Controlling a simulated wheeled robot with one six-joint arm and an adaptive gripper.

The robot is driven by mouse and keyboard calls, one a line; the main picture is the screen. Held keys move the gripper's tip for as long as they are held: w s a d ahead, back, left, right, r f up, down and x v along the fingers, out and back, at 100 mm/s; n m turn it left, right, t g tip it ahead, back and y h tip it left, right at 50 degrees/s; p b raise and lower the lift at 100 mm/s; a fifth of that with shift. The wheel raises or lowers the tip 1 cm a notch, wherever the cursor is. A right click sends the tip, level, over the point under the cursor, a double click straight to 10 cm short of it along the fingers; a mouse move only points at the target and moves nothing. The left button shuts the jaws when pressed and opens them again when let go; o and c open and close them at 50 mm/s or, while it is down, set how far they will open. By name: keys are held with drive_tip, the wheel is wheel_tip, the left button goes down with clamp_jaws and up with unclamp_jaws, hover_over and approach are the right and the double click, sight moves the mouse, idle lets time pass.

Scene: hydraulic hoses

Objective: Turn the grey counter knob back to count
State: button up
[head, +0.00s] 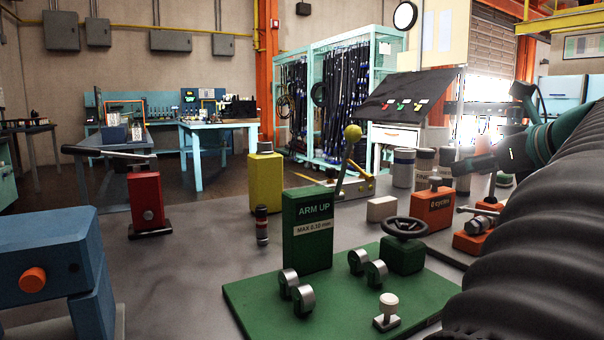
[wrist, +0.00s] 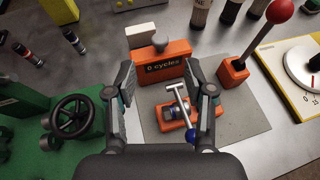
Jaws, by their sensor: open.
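The counter is an orange box (wrist: 165,66) reading "0 cycles" in the wrist view, with a grey knob (wrist: 160,42) on top. In the head view the orange counter (head: 432,213) stands right of the green block, its grey knob (head: 435,183) upright on top. My gripper (wrist: 160,80) is open and empty. In the wrist view its two fingers lie left and right of the counter, with the knob seen beyond and between their tips. In the head view my gripper (head: 472,165) shows small above and right of the counter; its fingertips are hard to make out.
An orange clamp fixture with a T-handle (wrist: 178,113) sits just in front of the counter. A black handwheel (wrist: 76,116) stands on the green plate at left.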

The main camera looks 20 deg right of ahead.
sight(436, 177)
drive_tip(key=x, duration=1.1)
drive_tip(key=shift+w+f, duration=0.15)
drive_tip(key=shift+c, duration=0.2)
clamp_jaws()
